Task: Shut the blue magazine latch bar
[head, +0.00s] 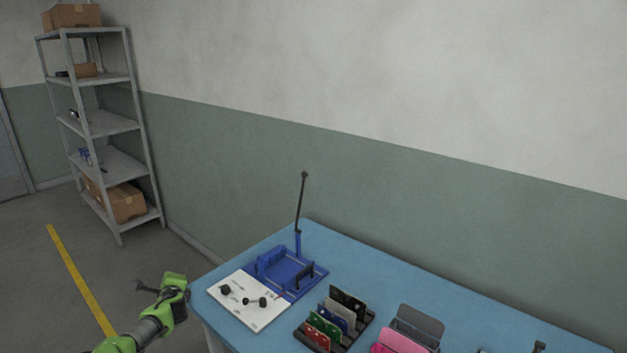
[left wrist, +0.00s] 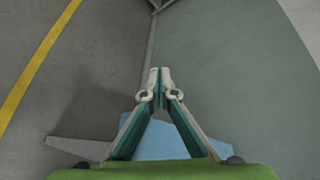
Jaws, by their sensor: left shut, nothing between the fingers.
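The blue magazine (head: 262,266) stands on the left end of the blue table, behind a white plate. A thin dark bar with a black knob, which looks like the latch bar (head: 301,205), rises nearly upright from the magazine's back edge. My left gripper (left wrist: 160,75) is shut and empty, its fingertips together in the left wrist view. In the head view my left arm is beside the table's left end, apart from the magazine. My right gripper is in neither view.
The white plate (head: 240,312) carries small black parts. A dark rack (head: 300,335) of coloured cards and a pink object (head: 393,343) stand to the right on the blue table (head: 450,309). A grey shelf (head: 105,124) with boxes stands at the back left.

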